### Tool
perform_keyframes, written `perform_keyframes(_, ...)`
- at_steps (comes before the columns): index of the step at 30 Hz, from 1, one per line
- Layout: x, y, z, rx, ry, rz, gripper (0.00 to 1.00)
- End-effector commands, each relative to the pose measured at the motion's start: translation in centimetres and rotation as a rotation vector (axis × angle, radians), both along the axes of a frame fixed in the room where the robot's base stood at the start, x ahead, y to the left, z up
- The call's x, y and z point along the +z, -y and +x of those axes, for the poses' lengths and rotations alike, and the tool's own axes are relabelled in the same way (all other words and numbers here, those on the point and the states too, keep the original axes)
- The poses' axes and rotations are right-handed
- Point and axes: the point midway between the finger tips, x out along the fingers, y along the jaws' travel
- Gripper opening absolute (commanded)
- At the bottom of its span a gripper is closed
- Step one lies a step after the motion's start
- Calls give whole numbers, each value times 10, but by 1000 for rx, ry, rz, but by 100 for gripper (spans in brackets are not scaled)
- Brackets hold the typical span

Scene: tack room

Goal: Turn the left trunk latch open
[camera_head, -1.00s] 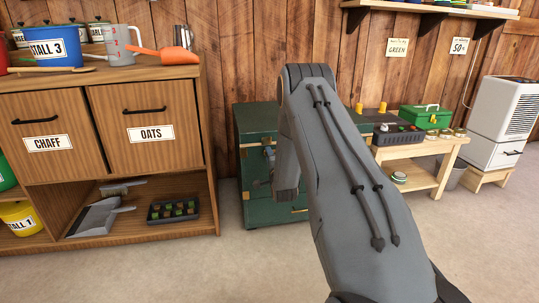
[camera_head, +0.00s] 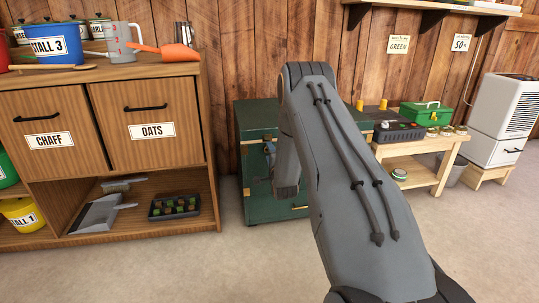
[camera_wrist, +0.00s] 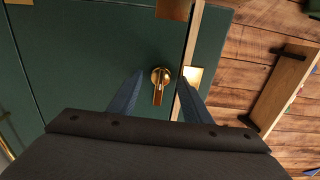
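The green trunk (camera_head: 258,115) stands on the floor against the wood wall, partly hidden by my arm in the head view. In the wrist view its green face (camera_wrist: 85,60) fills the left and middle. A brass latch (camera_wrist: 160,76) with a round base and a short lever, pointing down in the picture, sits on this face. My gripper (camera_wrist: 161,80) is open, one blue-grey finger on each side of the latch, with visible gaps. Contact is not visible. In the head view my arm hides most of the gripper and the latch. I cannot see a second latch.
A wooden feed cabinet (camera_head: 211,140) stands left of the trunk. A low wooden bench (camera_head: 415,150) with a green toolbox (camera_head: 426,115) stands to the right. Brass plates (camera_wrist: 193,75) sit by the trunk's edge. Floor in front is clear.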

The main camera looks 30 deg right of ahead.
Motion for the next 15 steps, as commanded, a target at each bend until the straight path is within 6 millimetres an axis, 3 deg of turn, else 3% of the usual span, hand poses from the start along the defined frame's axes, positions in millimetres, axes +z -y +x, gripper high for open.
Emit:
perform_keyframes(8, 1, -2, -9, -1, -1, 0, 44)
perform_keyframes(15, 2, -13, -46, 0, -2, 1, 44)
